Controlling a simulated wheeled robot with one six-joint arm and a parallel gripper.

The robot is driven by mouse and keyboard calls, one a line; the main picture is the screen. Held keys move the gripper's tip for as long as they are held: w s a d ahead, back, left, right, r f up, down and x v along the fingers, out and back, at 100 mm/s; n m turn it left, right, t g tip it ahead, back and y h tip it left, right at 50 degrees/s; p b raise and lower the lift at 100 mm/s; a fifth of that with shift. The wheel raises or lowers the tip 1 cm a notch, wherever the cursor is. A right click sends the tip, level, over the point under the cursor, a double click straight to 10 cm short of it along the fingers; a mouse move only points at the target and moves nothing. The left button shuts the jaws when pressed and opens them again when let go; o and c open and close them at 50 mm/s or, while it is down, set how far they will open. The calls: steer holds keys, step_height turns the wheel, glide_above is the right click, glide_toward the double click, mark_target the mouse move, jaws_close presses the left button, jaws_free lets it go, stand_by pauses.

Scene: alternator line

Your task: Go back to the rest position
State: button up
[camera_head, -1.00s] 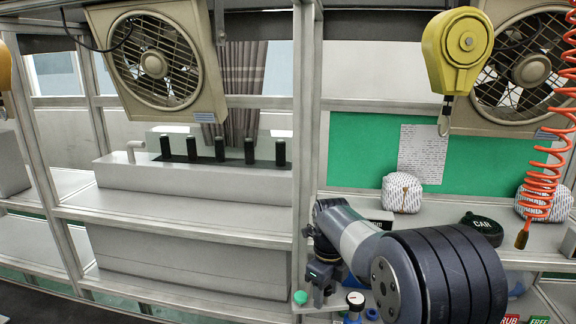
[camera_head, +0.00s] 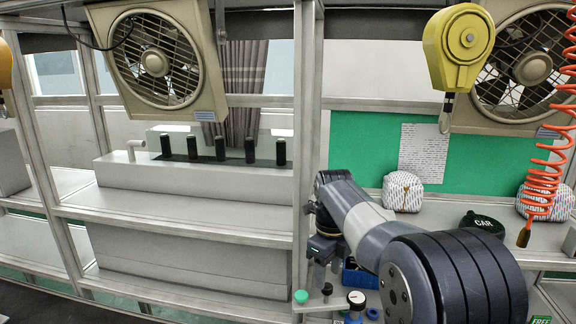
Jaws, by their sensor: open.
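My gripper (camera_head: 321,272) hangs beside the grey upright post, above the small ledge at the lower middle. Its jaws are small in this view, and nothing shows between them. My dark grey and silver arm reaches in from the lower right and covers part of the right bench.
A green-topped knob (camera_head: 301,296) and a white-faced round dial (camera_head: 356,298) stand just below the gripper. A blue bin (camera_head: 357,277) is close to its right. The grey post (camera_head: 305,150) is close on its left. A yellow balancer (camera_head: 458,47) hangs at upper right.

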mark_target(327, 286)
step_height(327, 286, up, 4)
steer(key=shift+f, duration=0.2)
step_height(327, 286, down, 11)
steer(key=shift+s+r+p, duration=0.1)
steer(key=shift+r+p, duration=0.1)
steer(key=shift+p, duration=0.4)
steer(key=shift+s+n+b, duration=0.15)
steer(key=shift+n+b, duration=0.25)
steer(key=shift+s+d+r+n, duration=0.15)
steer(key=shift+s+n, duration=0.4)
steer(key=shift+n, duration=0.15)
